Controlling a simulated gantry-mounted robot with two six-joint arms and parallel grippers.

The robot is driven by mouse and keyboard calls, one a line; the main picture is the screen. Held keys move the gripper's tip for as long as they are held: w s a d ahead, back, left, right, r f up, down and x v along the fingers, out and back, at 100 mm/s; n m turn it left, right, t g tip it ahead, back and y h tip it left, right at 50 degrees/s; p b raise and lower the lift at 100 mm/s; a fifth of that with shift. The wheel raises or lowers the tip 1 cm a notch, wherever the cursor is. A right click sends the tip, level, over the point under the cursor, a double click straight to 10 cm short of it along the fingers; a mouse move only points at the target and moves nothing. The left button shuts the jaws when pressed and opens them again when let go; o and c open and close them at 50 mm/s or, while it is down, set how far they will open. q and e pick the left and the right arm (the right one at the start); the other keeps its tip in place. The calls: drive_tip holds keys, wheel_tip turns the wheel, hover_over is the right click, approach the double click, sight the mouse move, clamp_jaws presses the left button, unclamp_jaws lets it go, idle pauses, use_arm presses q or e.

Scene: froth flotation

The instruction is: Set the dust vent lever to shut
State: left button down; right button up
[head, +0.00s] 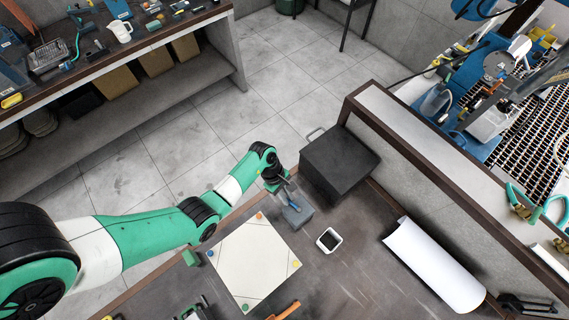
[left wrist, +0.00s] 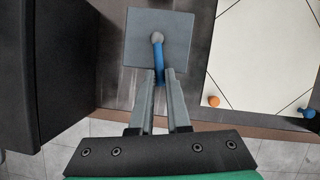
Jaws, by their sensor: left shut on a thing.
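The dust vent lever shows as a blue handle (left wrist: 158,56) with a round grey pivot, standing on a square grey block (left wrist: 135,45). In the head view the block (head: 299,216) sits on the dark bench between the white board and the black box. My left gripper (left wrist: 161,76) is shut on the blue handle, its two grey fingers on either side of the handle's end. In the head view my left gripper (head: 286,190) reaches the block from the left. No shut or open marking on the block is readable. My right gripper is not in view.
A black box (head: 339,162) with a handle stands close beside the block. A white board (head: 243,265) with coloured corner knobs lies on the other side. A small white dish (head: 329,240) and a white curved sheet (head: 434,266) lie to the right. The bench front is partly clear.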

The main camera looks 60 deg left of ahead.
sight(299, 199)
use_arm(q)
drive_tip(key=shift+w+a+f+m+g+b, duration=0.15)
drive_tip(key=shift+w+m+g+b, duration=0.35)
drive_tip(key=shift+m, duration=0.5)
drive_tip(key=shift+w+d+m+g+b, duration=0.15)
drive_tip(key=shift+w+m+g+b, duration=0.4)
drive_tip(key=shift+m+b, duration=0.85)
drive_tip(key=shift+w+d+m+g+b, duration=0.15)
drive_tip(key=shift+w+m+g+b, duration=0.4)
drive_tip(key=shift+m+b, duration=0.85)
drive_tip(key=shift+w+d+m+g+b, duration=0.15)
drive_tip(key=shift+w+m+g+b, duration=0.15)
drive_tip(key=shift+w+m+b, duration=0.8)
drive_tip(key=shift+s+y+b, duration=0.3)
drive_tip(key=shift+s+b, duration=0.05)
drive_tip(key=shift+b, duration=0.15)
drive_tip(key=c, duration=0.9)
unclamp_jaws()
drive_tip(key=p+v, duration=0.3)
drive_tip(key=v, duration=0.8)
drive_tip(key=shift+a+r, duration=0.15)
drive_tip(key=shift+r, duration=0.25)
